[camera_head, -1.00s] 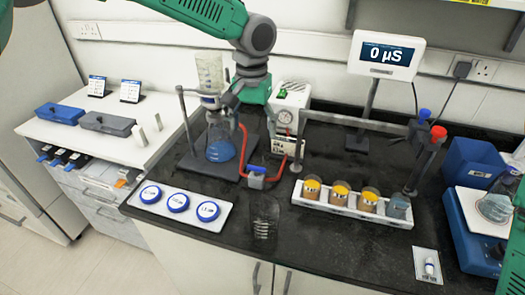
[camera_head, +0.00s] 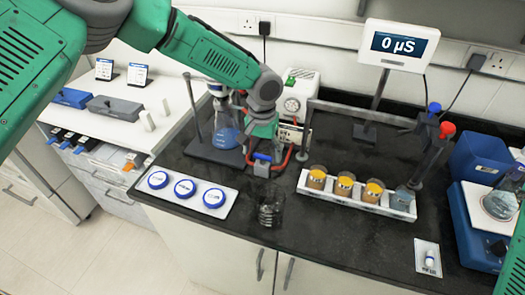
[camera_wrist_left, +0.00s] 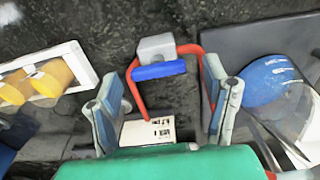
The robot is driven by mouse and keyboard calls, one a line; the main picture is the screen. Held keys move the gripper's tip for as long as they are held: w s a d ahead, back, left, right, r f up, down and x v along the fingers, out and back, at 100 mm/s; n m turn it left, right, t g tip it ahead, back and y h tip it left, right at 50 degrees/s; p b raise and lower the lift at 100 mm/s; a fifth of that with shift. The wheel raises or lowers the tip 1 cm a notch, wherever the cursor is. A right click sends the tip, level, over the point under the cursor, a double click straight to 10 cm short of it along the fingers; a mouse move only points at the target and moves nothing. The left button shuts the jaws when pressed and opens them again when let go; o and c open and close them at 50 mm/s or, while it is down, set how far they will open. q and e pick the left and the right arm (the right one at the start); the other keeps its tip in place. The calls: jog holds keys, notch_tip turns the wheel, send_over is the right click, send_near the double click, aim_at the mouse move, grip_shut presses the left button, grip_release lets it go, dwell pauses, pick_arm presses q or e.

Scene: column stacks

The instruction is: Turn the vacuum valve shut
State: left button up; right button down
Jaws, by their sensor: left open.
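The vacuum valve (camera_head: 262,158) is a grey body with a blue handle on a red hose, low over the black bench. In the left wrist view the valve's blue handle (camera_wrist_left: 158,70) lies crosswise, just beyond and between the fingers. My left gripper (camera_head: 261,148) points down above the valve and partly hides it. In the left wrist view my left gripper (camera_wrist_left: 168,92) is open and empty, its fingers apart on either side of the red hose (camera_wrist_left: 137,92). My right gripper is not in view; only a green part of that arm shows at the right edge.
A filter flask with blue liquid (camera_head: 224,132) stands close left of the gripper. The white pump (camera_head: 296,97) is behind it. An empty glass beaker (camera_head: 270,208) stands in front. A white rack (camera_head: 340,199) with several cups is right; a tray of blue-lidded dishes (camera_head: 222,210) is left.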

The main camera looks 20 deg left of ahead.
pick_arm(q)
jog(key=shift+f, duration=0.3)
jog(key=shift+d, duration=0.15)
jog(key=c, duration=1.2)
jog(key=shift+o, duration=0.2)
